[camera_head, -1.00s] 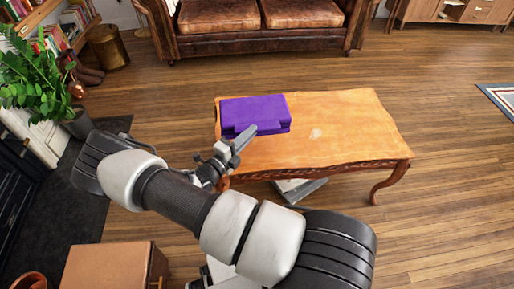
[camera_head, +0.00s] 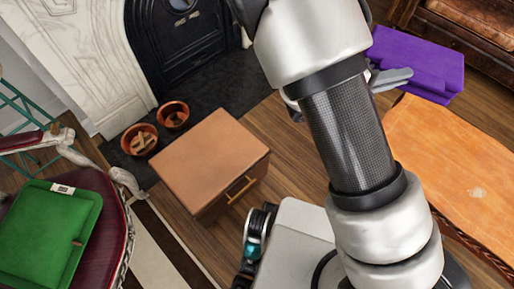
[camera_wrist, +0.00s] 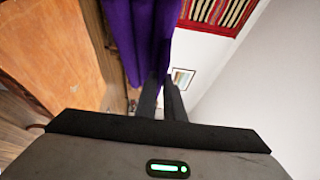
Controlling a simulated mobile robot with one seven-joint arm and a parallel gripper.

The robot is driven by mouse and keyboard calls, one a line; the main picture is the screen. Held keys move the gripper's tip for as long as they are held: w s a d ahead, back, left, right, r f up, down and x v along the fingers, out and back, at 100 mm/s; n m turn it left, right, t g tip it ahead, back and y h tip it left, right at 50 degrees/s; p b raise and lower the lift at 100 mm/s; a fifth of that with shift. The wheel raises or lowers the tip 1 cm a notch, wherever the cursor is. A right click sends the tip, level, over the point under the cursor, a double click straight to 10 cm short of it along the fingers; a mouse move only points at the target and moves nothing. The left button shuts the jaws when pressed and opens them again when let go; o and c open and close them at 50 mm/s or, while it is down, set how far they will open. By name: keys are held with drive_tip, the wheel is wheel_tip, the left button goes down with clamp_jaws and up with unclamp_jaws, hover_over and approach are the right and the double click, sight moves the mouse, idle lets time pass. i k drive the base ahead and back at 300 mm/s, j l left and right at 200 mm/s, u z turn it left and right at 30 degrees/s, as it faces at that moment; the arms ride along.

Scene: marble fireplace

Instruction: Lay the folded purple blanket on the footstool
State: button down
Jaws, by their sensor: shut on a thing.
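The folded purple blanket (camera_head: 418,62) is at the upper right of the head view, held above the left end of the wooden table (camera_head: 455,165). My gripper (camera_head: 392,80) is shut on its near edge; my arm partly hides the grip. In the wrist view the purple cloth (camera_wrist: 140,35) hangs between and beyond my dark fingers (camera_wrist: 162,98). A low box-shaped piece with a tan top and brass handle (camera_head: 210,155), apparently the footstool, stands left of my arm. Its top is bare, and the blanket is well away from it.
A red armchair with a green cushion (camera_head: 50,230) stands at the lower left. Two copper pots (camera_head: 140,138) sit near the black fireplace (camera_head: 185,45). A leather sofa (camera_head: 470,30) is at the upper right. Wood floor shows between footstool and table.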

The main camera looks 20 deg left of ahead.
sight(206, 152)
drive_tip(key=k+j+u, duration=0.15)
drive_tip(key=u, duration=1.95)
